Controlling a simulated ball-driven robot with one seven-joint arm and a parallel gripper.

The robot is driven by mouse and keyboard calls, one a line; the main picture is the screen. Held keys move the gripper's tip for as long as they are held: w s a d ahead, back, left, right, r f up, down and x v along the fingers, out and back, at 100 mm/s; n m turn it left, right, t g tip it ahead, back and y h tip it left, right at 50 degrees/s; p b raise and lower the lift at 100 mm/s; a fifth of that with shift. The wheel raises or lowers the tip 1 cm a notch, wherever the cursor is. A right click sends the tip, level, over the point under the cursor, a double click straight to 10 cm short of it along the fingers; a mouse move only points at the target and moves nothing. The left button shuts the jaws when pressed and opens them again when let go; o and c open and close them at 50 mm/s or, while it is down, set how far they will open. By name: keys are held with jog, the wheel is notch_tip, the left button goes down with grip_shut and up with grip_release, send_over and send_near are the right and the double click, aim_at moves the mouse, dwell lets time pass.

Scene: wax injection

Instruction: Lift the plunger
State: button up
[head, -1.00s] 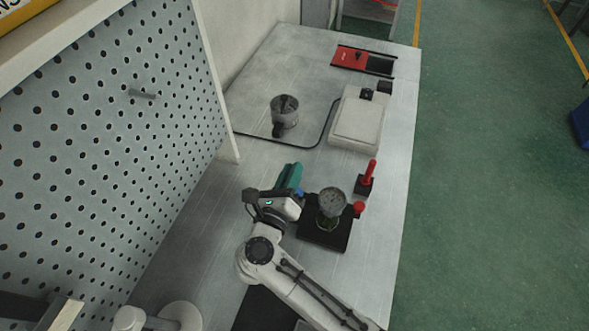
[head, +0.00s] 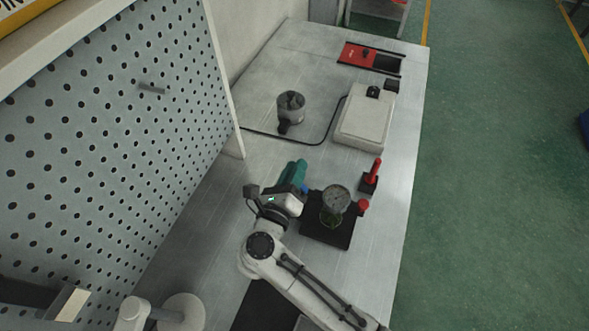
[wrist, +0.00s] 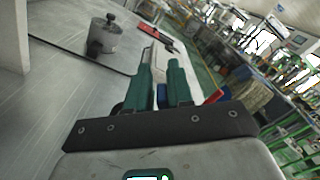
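My gripper (head: 297,167) has teal fingers and is left of the small black-based device with the round gauge (head: 335,199). In the wrist view, my gripper (wrist: 164,58) shows its two fingers apart with a narrow gap and nothing clearly held. A grey metal pot (head: 290,108) with a dark knob (head: 291,98) on top stands farther back on the table, apart from my gripper. The pot (wrist: 103,40) and its upright dark knob (wrist: 110,18) also show left of the fingers in the wrist view. I cannot tell for certain which part is the plunger.
The gauge device has a red knob (head: 363,204). A red-handled lever (head: 376,170) stands behind it, near the table's right edge. A pale box-shaped unit (head: 366,120) and a red tray (head: 358,55) lie farther back. A perforated panel (head: 110,130) borders the left.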

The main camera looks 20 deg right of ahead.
jog(key=b+v, duration=0.3)
jog(key=v, duration=0.8)
dwell(0.6)
